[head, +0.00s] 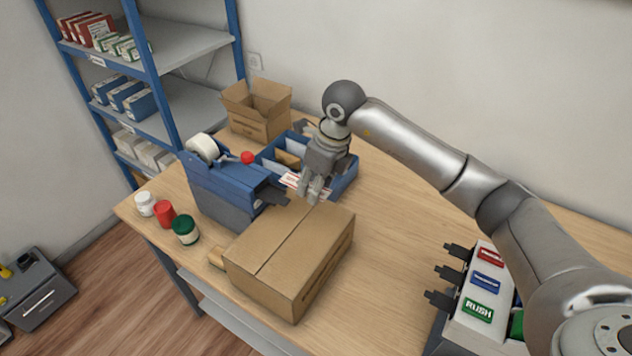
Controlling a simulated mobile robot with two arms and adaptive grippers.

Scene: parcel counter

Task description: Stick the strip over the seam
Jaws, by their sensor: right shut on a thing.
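The closed cardboard box (262,285) sits on the table, with a dark seam (280,245) running along its top. My right gripper (311,195) points down above the far edge of the box. It is shut on a small white strip with red marks (291,181), which sticks out to the left of the fingers. The fingers hide part of the strip, and I cannot tell whether it touches the box. The strip is apart from most of the visible seam. My left gripper is not in view.
A blue tape dispenser (225,192) with a white roll stands left of the box. A blue divided tray (343,184) and an open carton (257,118) are behind. Several jars (185,230) stand at the left edge. A stamp rack (462,300) is at right; table between is clear.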

